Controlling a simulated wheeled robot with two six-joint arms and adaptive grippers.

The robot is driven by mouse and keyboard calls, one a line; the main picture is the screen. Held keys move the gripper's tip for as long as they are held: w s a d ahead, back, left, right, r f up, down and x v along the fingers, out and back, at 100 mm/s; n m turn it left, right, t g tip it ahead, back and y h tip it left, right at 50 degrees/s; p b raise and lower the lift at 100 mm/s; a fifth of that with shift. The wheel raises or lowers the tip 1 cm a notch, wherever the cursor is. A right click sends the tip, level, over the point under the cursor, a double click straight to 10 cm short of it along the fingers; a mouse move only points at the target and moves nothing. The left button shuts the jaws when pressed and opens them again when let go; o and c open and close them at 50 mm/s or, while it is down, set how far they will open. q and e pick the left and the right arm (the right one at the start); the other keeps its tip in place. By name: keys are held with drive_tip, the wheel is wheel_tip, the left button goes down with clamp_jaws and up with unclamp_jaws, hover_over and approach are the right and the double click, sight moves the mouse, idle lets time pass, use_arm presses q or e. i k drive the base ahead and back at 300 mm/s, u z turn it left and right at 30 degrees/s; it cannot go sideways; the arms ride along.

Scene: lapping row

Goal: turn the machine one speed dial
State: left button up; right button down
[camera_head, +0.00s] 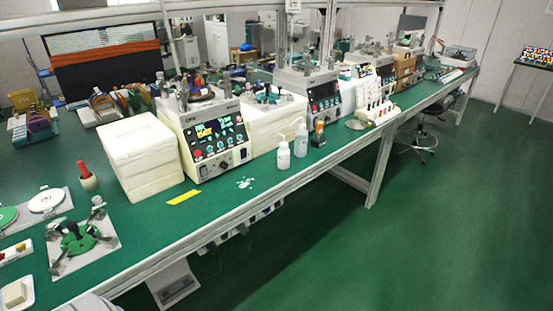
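The nearest lapping machine (190,130) stands on the green bench, left of the middle of the view. It is a cream box with a dark sloped front panel (216,135). The panel has a lit display with yellow and green marks, a row of coloured buttons and small dark round controls (225,165) near its lower edge. The labels are too small to read, so I cannot tell which control is the speed dial or how it is set. A second similar machine (323,98) stands farther along the bench. Neither of my grippers is in view.
A white foam block (140,157) stands left of the nearest machine. Two white bottles (284,156) (300,139) stand to its right. The green floor (400,240) in front is mostly clear; a stool (418,140) stands farther off.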

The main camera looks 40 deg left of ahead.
sight(224, 165)
drive_tip(key=z, duration=0.25)
drive_tip(key=i, duration=1.1)
drive_tip(key=u, duration=0.9)
drive_tip(key=i, duration=0.65)
drive_tip(key=u, duration=0.7)
